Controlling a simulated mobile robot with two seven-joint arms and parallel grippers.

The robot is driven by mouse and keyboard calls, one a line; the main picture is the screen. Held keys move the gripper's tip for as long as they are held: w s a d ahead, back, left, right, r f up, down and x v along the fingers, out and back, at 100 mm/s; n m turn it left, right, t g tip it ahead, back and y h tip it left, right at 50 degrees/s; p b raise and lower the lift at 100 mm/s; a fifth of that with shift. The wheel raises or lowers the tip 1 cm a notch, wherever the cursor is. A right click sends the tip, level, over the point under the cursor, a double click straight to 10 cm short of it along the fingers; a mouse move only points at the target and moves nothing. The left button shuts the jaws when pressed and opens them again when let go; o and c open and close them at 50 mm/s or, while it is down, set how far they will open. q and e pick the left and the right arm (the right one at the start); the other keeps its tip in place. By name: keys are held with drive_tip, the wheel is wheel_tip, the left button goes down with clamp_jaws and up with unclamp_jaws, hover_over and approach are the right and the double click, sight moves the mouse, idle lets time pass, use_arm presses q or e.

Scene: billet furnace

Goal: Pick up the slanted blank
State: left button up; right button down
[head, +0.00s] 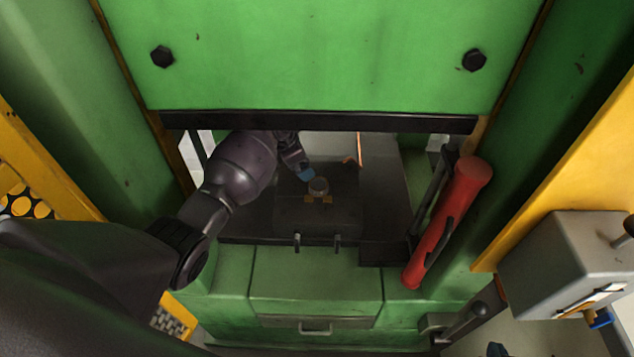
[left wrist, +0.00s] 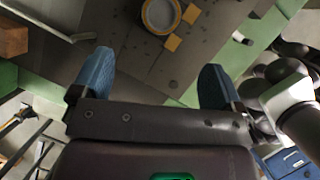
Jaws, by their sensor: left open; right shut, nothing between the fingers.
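A short round grey blank (head: 318,186) sits on the dark bed inside the green machine, behind two small yellow blocks (head: 318,199). In the left wrist view the blank (left wrist: 160,15) shows as a grey disc with a pale yellowish rim, cut by the top edge; its tilt is hard to judge. My left gripper (head: 305,173) reaches in from the left, just behind and left of the blank. Its blue fingers (left wrist: 158,80) are apart and empty, with the blank beyond their tips. A dark blue tip at the bottom edge seems to be my right gripper (head: 497,350), mostly out of frame.
A green gate with a black lower edge (head: 320,122) hangs over the opening. A red cylinder (head: 448,222) stands at the opening's right side. Two small pegs (head: 317,242) rise at the bed's front edge. A grey box (head: 565,265) is at the right.

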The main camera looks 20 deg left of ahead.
use_arm(q)
drive_tip(key=n+b, duration=0.1)
drive_tip(key=b, duration=0.1)
hover_over(316, 181)
drive_tip(key=s+a, duration=0.2)
wheel_tip(316, 181, down, 5)
drive_tip(key=shift+w+d+f, duration=0.1)
drive_tip(key=shift+d+f, duration=0.1)
drive_tip(key=shift+f, duration=0.35)
drive_tip(key=b+x, duration=0.2)
drive_tip(key=x, duration=0.2)
drive_tip(key=shift+w+f, duration=0.15)
drive_tip(key=shift+f, duration=0.1)
drive_tip(key=shift+d, duration=0.1)
use_arm(e)
drive_tip(key=shift+g, duration=0.3)
drive_tip(key=f, duration=0.2)
drive_tip(key=s+f, duration=0.1)
drive_tip(key=f, duration=0.2)
drive_tip(key=shift+f, duration=0.3)
use_arm(q)
drive_tip(key=shift+r, duration=0.1)
use_arm(e)
drive_tip(key=shift+s, duration=0.15)
